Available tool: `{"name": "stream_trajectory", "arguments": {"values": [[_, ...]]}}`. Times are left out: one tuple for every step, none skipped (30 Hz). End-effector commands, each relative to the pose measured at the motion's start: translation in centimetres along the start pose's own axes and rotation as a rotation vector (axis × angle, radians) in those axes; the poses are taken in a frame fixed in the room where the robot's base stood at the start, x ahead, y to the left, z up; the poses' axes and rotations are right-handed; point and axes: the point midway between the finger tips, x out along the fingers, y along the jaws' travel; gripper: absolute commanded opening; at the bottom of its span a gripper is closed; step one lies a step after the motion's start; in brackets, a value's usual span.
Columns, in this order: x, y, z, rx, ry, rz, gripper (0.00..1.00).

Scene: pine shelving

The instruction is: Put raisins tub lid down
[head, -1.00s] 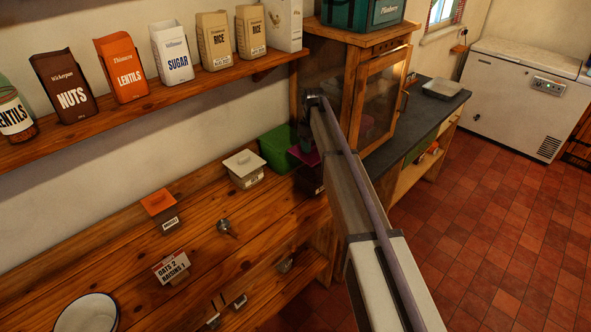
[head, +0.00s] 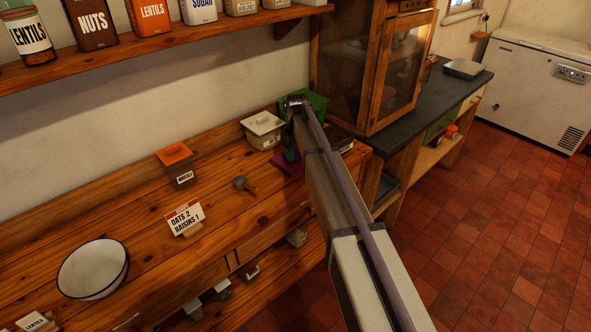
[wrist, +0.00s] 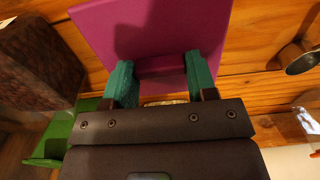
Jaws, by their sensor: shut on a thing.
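The flat purple lid (head: 289,166) is in my gripper (head: 291,152), low over the wooden counter. In the wrist view the lid (wrist: 145,30) fills the top middle, and the teal fingers of my gripper (wrist: 160,75) are shut on its raised purple grip. I cannot tell whether the lid touches the wood. A dark tub (head: 341,138) stands to the right of the lid, partly behind my arm. In the wrist view a dark, grainy brown surface (wrist: 40,60) shows at left, apparently the open tub's contents. No label is readable on it.
A metal scoop (head: 241,184), an orange-lidded tub (head: 175,160) and a sign reading "OATS 2 RAISINS 1" (head: 184,218) are to the left. Bare counter lies between them.

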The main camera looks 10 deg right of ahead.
Motion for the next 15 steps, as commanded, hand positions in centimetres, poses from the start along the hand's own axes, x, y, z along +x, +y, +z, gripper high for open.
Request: {"name": "stream_trajectory", "arguments": {"values": [[0.6,0.0,0.0,0.000,0.000,0.000,0.29],[1.2,0.0,0.0,0.000,0.000,0.000,0.29],[2.1,0.0,0.0,0.000,0.000,0.000,0.29],[2.8,0.0,0.0,0.000,0.000,0.000,0.29],[3.4,0.0,0.0,0.000,0.000,0.000,0.29],[3.9,0.0,0.0,0.000,0.000,0.000,0.29],[4.0,0.0,0.0,0.000,0.000,0.000,0.29],[3.9,0.0,0.0,0.000,0.000,0.000,0.29],[3.6,0.0,0.0,0.000,0.000,0.000,0.30],[3.5,0.0,0.0,0.000,0.000,0.000,0.30],[3.4,0.0,0.0,0.000,0.000,0.000,0.30],[3.4,0.0,0.0,0.000,0.000,0.000,0.29],[3.4,0.0,0.0,0.000,0.000,0.000,0.29],[3.5,0.0,0.0,0.000,0.000,0.000,0.29],[3.6,0.0,0.0,0.000,0.000,0.000,0.29]]}}
